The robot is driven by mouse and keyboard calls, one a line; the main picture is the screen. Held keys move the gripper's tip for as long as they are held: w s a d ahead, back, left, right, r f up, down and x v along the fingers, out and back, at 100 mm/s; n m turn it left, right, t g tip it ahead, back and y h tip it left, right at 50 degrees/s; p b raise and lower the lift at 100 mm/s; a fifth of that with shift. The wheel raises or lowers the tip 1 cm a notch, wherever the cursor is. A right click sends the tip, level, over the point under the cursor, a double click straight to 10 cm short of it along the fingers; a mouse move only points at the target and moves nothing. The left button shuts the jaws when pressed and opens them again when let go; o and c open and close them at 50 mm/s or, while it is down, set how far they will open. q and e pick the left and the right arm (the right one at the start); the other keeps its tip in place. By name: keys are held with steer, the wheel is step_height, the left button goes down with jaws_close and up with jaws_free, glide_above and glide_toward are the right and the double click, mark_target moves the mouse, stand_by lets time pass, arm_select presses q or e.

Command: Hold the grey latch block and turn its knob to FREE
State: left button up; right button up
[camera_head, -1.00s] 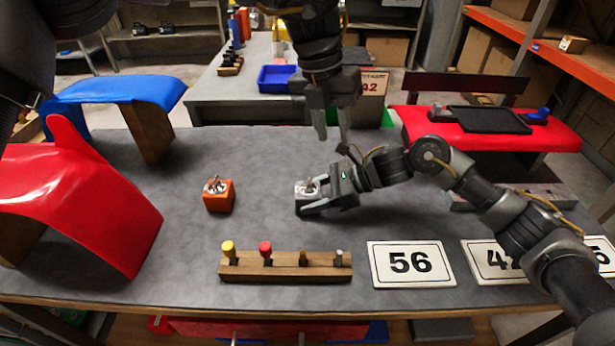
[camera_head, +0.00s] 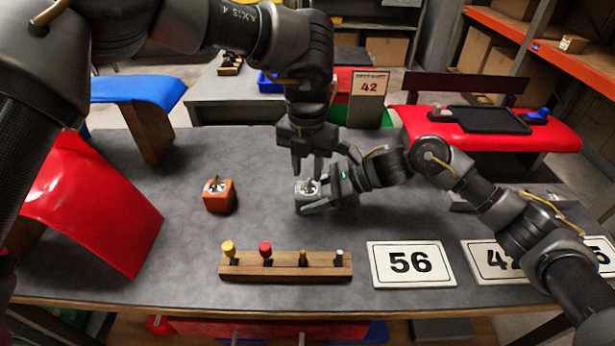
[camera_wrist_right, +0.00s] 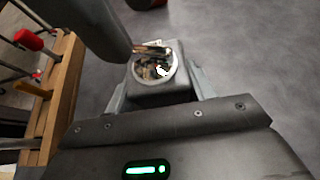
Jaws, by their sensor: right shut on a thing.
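The grey latch block (camera_head: 300,199) stands on the dark table mat near the middle, with its metal knob (camera_head: 308,186) on top. My right gripper (camera_head: 316,197) comes in from the right and is shut on the block. In the right wrist view the block (camera_wrist_right: 158,98) sits between my right fingers, with the round dial and knob (camera_wrist_right: 156,68) facing up. My left gripper (camera_head: 307,168) points down from above, just over the knob, with its two fingers apart. A dark finger crosses the wrist view beside the dial. I cannot tell whether the left fingers touch the knob, or read its setting.
An orange block (camera_head: 219,203) with a similar knob stands to the left. A wooden rack (camera_head: 285,270) with several coloured pegs lies in front. A 56 sign (camera_head: 410,264) lies front right. A red fairing (camera_head: 100,215) stands at the left.

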mark_target(307, 183)
arm_select(q)
steer(key=shift+f, duration=1.55)
jaws_close()
